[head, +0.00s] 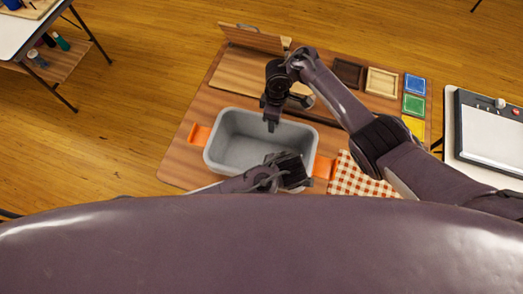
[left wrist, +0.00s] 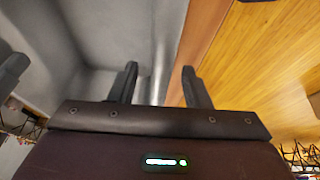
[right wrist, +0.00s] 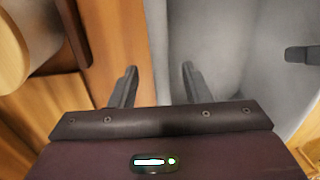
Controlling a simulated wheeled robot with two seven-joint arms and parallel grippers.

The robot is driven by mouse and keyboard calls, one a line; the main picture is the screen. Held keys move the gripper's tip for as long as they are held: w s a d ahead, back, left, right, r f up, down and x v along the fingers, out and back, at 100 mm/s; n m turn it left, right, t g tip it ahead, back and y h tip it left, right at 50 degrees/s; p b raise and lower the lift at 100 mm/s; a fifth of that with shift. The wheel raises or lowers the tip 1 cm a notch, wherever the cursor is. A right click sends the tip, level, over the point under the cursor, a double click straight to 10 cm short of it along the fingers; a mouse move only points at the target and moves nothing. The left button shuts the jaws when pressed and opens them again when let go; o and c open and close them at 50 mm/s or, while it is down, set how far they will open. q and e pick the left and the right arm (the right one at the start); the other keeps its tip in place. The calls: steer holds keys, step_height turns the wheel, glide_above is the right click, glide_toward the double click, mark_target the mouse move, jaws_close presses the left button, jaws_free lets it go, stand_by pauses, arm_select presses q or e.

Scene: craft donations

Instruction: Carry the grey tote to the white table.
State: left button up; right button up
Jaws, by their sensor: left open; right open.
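The grey tote (head: 225,155) stands upright and looks empty on the wooden table, with an orange handle (head: 198,134) at its left end and another (head: 325,168) at its right. My left gripper (head: 290,172) is open over the tote's near side; in the left wrist view its fingers (left wrist: 160,78) stand on either side of the wall. My right gripper (head: 271,124) is open at the far side; in the right wrist view its fingers (right wrist: 158,78) stand on either side of that wall. Whether any finger touches the tote cannot be told.
A white-topped table (head: 22,35) with a lower shelf stands at the upper left. Another white surface (head: 449,125) at the right bears a pale board. The wooden table (head: 180,165) holds trays, coloured pads and a checked cloth (head: 362,180). Open floor (head: 130,110) lies to the left.

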arm_select(q)
steer(key=shift+x, duration=1.3)
arm_select(e)
steer(key=shift+s+f, duration=0.15)
steer(key=shift+f, duration=1.1)
arm_select(q)
steer(key=shift+s, duration=0.1)
steer(key=shift+c, duration=0.3)
arm_select(e)
steer(key=shift+c, duration=0.2)
arm_select(q)
jaws_close()
arm_select(e)
jaws_close()
